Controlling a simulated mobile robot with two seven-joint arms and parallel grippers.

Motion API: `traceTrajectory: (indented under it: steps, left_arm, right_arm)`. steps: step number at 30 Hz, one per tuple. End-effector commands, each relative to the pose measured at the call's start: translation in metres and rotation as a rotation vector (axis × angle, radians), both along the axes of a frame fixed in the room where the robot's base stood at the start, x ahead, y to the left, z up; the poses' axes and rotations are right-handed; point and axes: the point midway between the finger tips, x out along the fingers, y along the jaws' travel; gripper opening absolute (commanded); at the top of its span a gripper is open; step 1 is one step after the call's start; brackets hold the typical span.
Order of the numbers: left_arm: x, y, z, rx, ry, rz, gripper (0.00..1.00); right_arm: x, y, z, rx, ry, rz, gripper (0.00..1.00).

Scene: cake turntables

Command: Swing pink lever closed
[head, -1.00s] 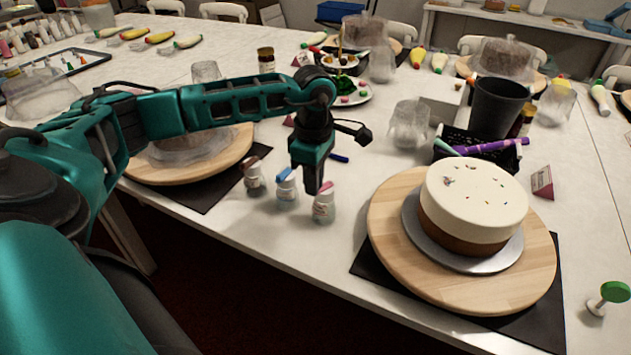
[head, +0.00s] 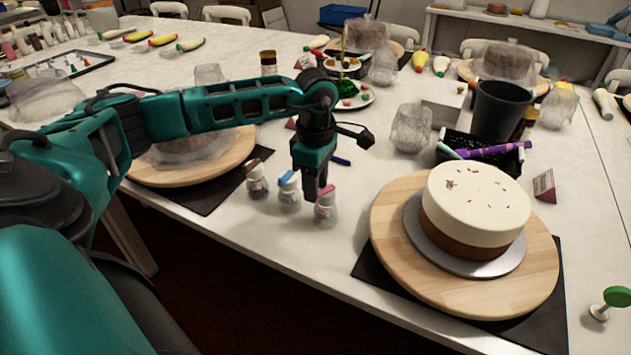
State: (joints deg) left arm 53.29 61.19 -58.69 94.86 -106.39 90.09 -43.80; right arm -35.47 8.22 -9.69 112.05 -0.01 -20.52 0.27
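The middle bottle (head: 289,198) has a blue lever (head: 288,179), and the left one (head: 257,184) a brown lever (head: 253,165). My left gripper (head: 314,197) points down right at the pink lever, at its left side and partly in front of it. Its fingers show as one dark narrow block, so I cannot tell their gap or whether they touch the lever. My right gripper is not in view.
A cream-topped cake (head: 477,200) stands on a wooden turntable (head: 400,265) to the right. Another turntable (head: 225,160) with a clear cover is behind my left arm. A black basket (head: 480,165) and a dark bin (head: 499,112) stand behind the cake.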

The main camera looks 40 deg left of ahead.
Motion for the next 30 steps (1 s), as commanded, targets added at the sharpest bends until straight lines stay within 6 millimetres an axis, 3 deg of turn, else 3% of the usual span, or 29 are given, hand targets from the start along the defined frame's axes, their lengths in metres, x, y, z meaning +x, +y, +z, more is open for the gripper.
traceTrajectory:
  steps: [5,18,24,30]
  left_arm:
    - [0.001,0.0,0.017,-0.001,-0.004,0.0,0.37]
    - [0.002,0.0,0.107,0.0,-0.003,0.0,0.37]
    - [0.002,0.0,0.127,-0.001,-0.001,0.0,0.37]
    - [0.001,0.0,0.129,0.0,0.0,0.0,0.37]
  right_arm:
    - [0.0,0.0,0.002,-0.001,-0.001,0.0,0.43]
    - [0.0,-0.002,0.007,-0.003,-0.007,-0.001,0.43]
    - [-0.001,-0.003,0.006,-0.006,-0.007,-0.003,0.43]
    - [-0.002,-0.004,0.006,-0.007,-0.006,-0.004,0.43]
